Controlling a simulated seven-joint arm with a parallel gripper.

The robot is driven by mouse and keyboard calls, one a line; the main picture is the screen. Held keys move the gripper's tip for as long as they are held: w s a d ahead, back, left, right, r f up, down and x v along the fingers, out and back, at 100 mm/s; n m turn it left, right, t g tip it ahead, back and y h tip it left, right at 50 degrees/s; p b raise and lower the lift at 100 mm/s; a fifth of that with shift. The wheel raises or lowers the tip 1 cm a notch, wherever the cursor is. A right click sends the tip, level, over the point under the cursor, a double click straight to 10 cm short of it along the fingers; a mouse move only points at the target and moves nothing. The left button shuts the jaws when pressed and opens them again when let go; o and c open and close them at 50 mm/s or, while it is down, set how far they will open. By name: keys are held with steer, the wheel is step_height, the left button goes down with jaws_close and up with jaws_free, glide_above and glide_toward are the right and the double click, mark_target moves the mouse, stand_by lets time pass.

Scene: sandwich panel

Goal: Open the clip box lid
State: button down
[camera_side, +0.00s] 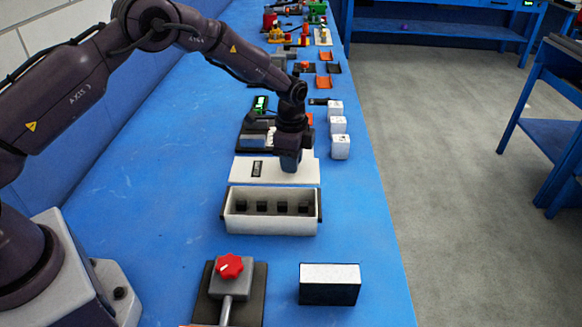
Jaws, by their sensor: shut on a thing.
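The clip box (270,226) is a white open-topped box in the middle of the blue bench, with several small black blocks inside. Its white lid (240,170) is open behind the box, swung back from the opening, and carries a small dark label. My gripper (290,168) points down at the right part of the lid, shut on it. The fingertips are small in the view and their exact contact is hard to see.
A red knob on a grey fixture (230,266) and a black block with a white top (329,284) stand in front of the box. White cubes (340,147) stand behind it to the right. The bench (365,220) is clear right of the box.

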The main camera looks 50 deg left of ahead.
steer(key=c, duration=0.9)
jaws_free()
steer(key=shift+c, duration=0.2)
step_height(320, 180, up, 13)
